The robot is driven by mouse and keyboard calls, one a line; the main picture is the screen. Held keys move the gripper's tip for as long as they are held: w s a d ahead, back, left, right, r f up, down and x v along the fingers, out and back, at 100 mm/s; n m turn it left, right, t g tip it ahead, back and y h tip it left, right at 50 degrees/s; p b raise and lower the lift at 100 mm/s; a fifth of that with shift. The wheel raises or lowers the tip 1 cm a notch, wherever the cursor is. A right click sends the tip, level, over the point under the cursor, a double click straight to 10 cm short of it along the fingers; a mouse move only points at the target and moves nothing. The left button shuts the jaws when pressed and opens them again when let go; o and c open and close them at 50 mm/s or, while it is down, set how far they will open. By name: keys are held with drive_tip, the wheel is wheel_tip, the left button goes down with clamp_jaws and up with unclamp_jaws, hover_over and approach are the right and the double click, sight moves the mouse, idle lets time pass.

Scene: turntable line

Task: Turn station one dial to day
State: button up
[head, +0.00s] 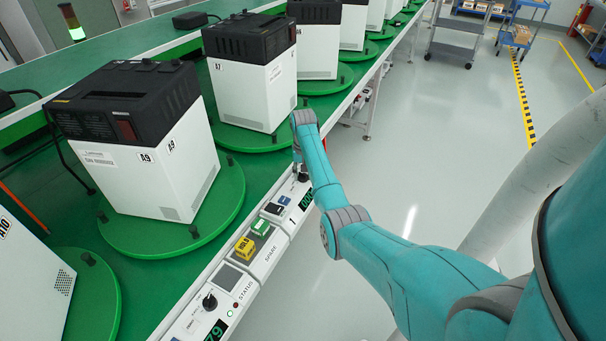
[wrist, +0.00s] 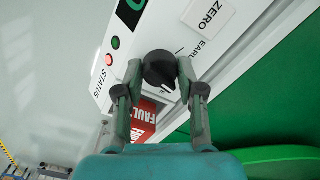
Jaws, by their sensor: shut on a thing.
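The station one dial (wrist: 158,66) is a round black knob on a white panel in the wrist view. My gripper (wrist: 160,72) is shut on it, one finger on each side. A white mark shows on the knob's lower edge. Printed words beside it are partly cut off; one begins "EARL", and I cannot read a "day" mark. In the head view my gripper (head: 301,165) is at the far part of the panel marked 1, largely hidden by my arm. The dial shows there only as a small dark knob (head: 303,177).
In the wrist view a white ZERO key (wrist: 208,16), a red FAULT key (wrist: 143,118) and red and green lights are close to my fingers. In the head view a yellow HOLD key (head: 245,246) and another dial (head: 209,301) are nearer. White-and-black machines (head: 150,165) stand on green turntables.

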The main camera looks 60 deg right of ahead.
drive_tip(key=shift+n, duration=1.1)
drive_tip(key=o, duration=1.2)
drive_tip(key=shift+c, duration=0.2)
drive_tip(key=shift+r, duration=0.1)
wheel_tip(320, 180, up, 12)
drive_tip(key=shift+s, duration=0.1)
